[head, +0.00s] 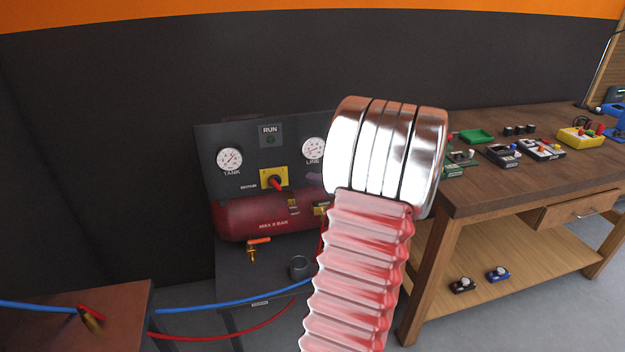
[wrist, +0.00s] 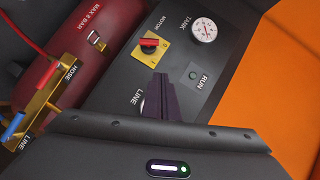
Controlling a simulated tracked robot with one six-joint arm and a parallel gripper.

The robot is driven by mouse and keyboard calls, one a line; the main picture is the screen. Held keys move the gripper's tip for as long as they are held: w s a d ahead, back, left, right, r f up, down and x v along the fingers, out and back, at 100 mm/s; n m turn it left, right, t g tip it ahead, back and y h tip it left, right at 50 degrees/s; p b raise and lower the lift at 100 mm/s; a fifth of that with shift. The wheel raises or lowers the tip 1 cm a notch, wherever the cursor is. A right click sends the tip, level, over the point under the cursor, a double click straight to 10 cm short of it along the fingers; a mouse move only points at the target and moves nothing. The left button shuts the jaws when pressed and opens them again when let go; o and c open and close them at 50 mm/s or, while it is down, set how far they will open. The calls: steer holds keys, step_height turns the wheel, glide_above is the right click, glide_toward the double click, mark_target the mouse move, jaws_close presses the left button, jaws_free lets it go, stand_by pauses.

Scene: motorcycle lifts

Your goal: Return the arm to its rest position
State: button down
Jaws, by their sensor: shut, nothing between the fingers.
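My gripper (wrist: 161,98) shows in the wrist view as dark purple fingers closed together, with nothing between them. It points toward the compressor panel (wrist: 120,85), and the fingers cover part of the LINE gauge. In the head view my arm, a shiny silver joint above a pink ribbed sleeve, rises through the middle. It hides most of my gripper; only a small purple bit (head: 314,179) shows at its left edge, in front of the panel. I cannot tell the exact gap between fingertips and panel.
The panel has a TANK gauge (head: 230,159), a yellow-backed red motor switch (head: 275,179) and a red tank (head: 250,216). A wooden workbench (head: 520,165) with several small devices stands right. A brown table (head: 120,300) with blue and red hoses is at lower left.

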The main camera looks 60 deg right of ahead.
stand_by(0.5)
steer(key=w+a+r+n+g+y, duration=0.1)
steer(key=w+a+n+g+y, duration=0.2)
steer(key=a, duration=0.7)
steer(key=w+a+r+n+y, duration=0.1)
steer(key=w+a+n+y, duration=0.15)
steer(key=w+a, duration=0.55)
steer(key=w+a+r+n+g+y, duration=0.1)
steer(key=w+a+n+g+y, duration=0.15)
steer(key=a, duration=1.05)
steer(key=s+a+n+g, duration=0.2)
steer(key=a, duration=0.6)
steer(key=s+a+n+g, duration=0.1)
steer(key=s+a+n, duration=0.1)
steer(key=a, duration=0.5)
steer(key=s+a+r+n+h, duration=0.1)
steer(key=s+a+n+h, duration=0.2)
steer(key=s+a, duration=0.6)
steer(key=shift+r+n+h, duration=0.2)
steer(key=shift+n+h, duration=0.1)
steer(key=shift+n, duration=0.8)
steer(key=shift+a+g, duration=0.1)
steer(key=shift+g, duration=0.15)
